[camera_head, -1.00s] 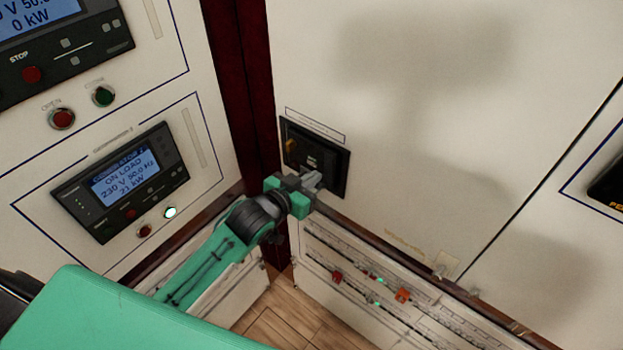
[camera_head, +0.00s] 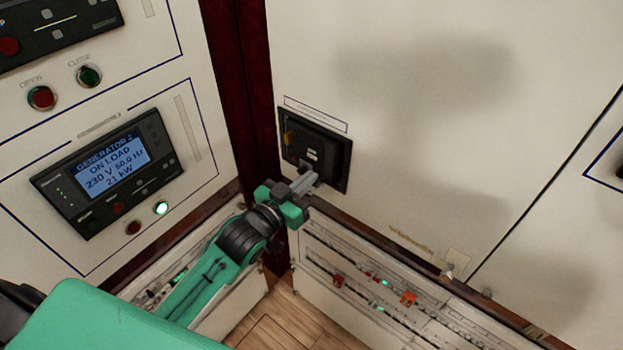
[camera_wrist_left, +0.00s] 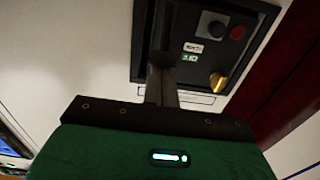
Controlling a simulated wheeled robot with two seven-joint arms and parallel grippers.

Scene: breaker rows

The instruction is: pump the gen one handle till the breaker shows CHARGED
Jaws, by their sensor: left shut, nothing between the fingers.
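The breaker (camera_head: 317,150) is a black unit set in the white panel, in the middle of the head view. It also shows at the top of the left wrist view (camera_wrist_left: 262,60), with a black knob, a red button, a yellow-orange part and two small indicator windows, one white and one green. Their lettering is too small to read. My left gripper (camera_head: 308,181) is shut and empty, its fingertips in front of the breaker's lower edge. I cannot tell whether they touch it. The handle cannot be clearly made out behind the fingers. My right gripper is not in view.
A lower panel with small red and green lights (camera_head: 385,283) lies below right. A dark red post (camera_head: 240,90) stands left of the breaker.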

